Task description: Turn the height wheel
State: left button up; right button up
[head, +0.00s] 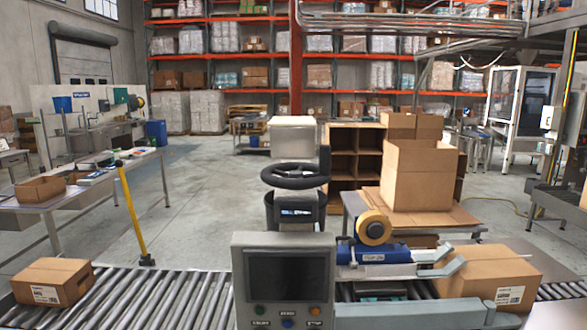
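The height wheel (295,183) is a black, spoked handwheel. It lies roughly flat, seen from above at a slant, on top of a dark column in the middle of the head view. A dark upright post or handle stands at its right edge. The lower part of the column is hidden behind a grey panel with a dark screen (286,278) and several coloured buttons. Neither my left nor my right gripper shows in the head view.
A roller conveyor (150,297) runs across the front, with a carton (53,282) at left and another (487,279) at right. A blue tape unit with a tan roll (374,228) sits right of the wheel. Stacked boxes (420,175) stand behind it. Open floor lies left of the wheel.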

aim_at(295, 180)
jog(key=l, duration=0.45)
jog(key=i+l+z, duration=0.15)
jog(key=l, duration=0.7)
jog(key=i+l+z, duration=0.15)
jog(key=l, duration=0.3)
jog(key=i+l, duration=0.1)
jog(key=l, duration=0.3)
jog(key=i+l+z, duration=0.15)
jog(key=l, duration=0.7)
jog(key=i+z, duration=0.05)
